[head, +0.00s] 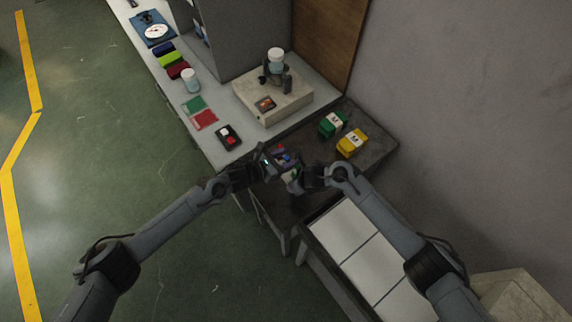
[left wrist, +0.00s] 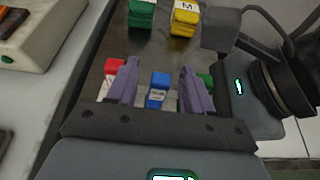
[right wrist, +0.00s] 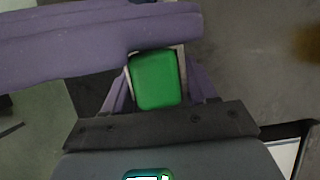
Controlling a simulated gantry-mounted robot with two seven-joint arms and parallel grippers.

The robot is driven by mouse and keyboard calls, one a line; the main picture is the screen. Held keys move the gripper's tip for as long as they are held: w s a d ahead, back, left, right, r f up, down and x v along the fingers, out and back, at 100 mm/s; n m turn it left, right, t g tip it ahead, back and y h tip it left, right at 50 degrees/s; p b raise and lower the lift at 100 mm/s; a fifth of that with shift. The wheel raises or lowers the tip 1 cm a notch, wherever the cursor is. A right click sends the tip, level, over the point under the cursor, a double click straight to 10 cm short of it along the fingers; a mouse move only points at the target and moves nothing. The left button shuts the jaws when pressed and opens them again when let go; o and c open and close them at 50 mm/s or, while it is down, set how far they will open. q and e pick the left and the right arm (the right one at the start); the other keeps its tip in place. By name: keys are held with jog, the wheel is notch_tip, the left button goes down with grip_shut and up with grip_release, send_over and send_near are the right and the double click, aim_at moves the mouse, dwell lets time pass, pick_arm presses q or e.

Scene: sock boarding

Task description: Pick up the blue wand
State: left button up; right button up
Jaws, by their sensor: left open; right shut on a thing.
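The blue wand (head: 287,158) shows as a small blue piece between my grippers in the head view. In the left wrist view the blue wand (left wrist: 159,82), with a white label, stands between my left gripper's spread fingers. My left gripper (head: 272,162) is open around it; whether a finger touches it I cannot tell. My right gripper (head: 297,180) is shut on a green piece (right wrist: 157,80), seen between its fingers in the right wrist view. A red piece (left wrist: 111,70) is beside the left finger, and green (left wrist: 206,78) shows behind the right one.
Green (head: 333,124) and yellow (head: 351,143) stacks marked M lie on the dark table (head: 375,128) behind. A beige box (head: 272,97) stands on the grey bench at the back. White panels (head: 345,235) are at the right. My two grippers are very close together.

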jog(key=shift+s+a, duration=0.1)
jog(key=shift+a, duration=0.05)
pick_arm(q)
grip_shut()
